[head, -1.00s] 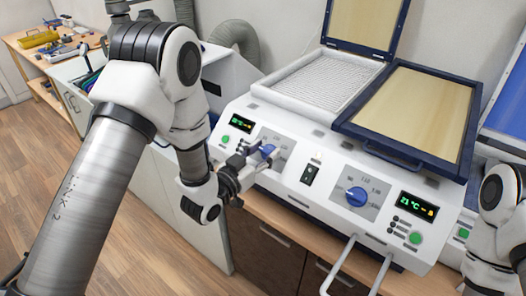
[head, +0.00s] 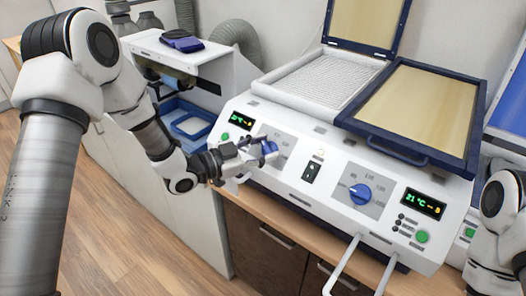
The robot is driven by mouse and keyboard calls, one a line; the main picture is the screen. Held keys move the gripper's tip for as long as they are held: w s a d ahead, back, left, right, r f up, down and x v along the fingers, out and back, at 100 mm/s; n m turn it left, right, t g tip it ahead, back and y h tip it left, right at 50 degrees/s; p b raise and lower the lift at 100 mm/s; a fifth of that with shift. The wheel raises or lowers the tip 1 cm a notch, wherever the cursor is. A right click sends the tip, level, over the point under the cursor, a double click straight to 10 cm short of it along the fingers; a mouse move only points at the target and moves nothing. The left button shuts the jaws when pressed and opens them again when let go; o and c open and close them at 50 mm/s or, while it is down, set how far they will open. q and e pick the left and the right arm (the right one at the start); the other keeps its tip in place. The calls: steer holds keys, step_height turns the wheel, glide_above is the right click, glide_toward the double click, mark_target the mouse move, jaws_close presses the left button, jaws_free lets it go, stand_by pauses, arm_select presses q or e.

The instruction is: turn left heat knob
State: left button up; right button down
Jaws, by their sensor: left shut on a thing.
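The left heat knob (head: 269,148) is blue and sits on the left dial panel of the white heating machine (head: 300,202). My left gripper (head: 256,151) is at this knob from the left, with its fingers shut on it and hiding part of it. The knob's pointer is hidden, so its setting cannot be read. The left display (head: 242,121) and the right display (head: 423,204) are lit. The right heat knob (head: 360,194) is blue and free.
The left bay has an open lid and a mesh bed (head: 325,79). The right bay is covered by a blue-framed lid (head: 420,110). Two white handles (head: 342,264) stick out at the front. A white cabinet with a blue tray (head: 188,125) stands at the left.

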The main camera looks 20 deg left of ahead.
arm_select(q)
steer(key=shift+f+m+g+h, duration=0.1)
steer(key=shift+m+g+h, duration=0.5)
steer(key=shift+m+g, duration=0.85)
steer(key=shift+m, duration=0.55)
steer(key=o, duration=0.9)
steer(key=shift+o, duration=1.3)
steer(key=shift+w, duration=0.2)
steer(key=v, duration=1.2)
